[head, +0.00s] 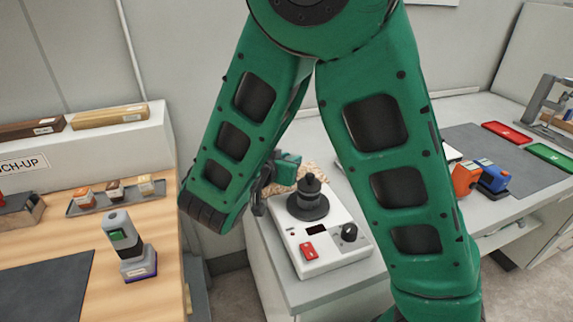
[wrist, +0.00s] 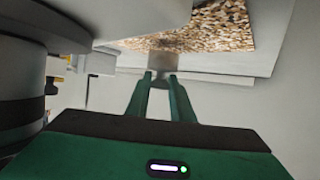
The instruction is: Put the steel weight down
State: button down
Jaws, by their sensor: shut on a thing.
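In the wrist view my gripper (wrist: 160,78) has its two green fingers closed on a small grey block (wrist: 163,61), which looks like the steel weight. The block is just in front of a speckled brown, cork-like pad (wrist: 215,30); I cannot tell whether they touch. In the head view a green part of my gripper (head: 287,167) shows between my arm links, behind the white device and beside the speckled pad (head: 315,174). The fingertips and the weight are hidden there.
A white device (head: 345,258) with a black stepped disc (head: 308,202), a knob and a red switch stands close to my gripper. A wooden bench (head: 50,255) at left holds a small upright tool (head: 127,247) and a sample tray (head: 112,194). A grey counter is at right.

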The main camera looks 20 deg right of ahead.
jog(key=shift+f, duration=0.65)
jog(key=c, duration=1.5)
grip_release()
jog(key=shift+c, duration=0.2)
jog(key=v, duration=1.2)
jog(key=shift+f, duration=0.1)
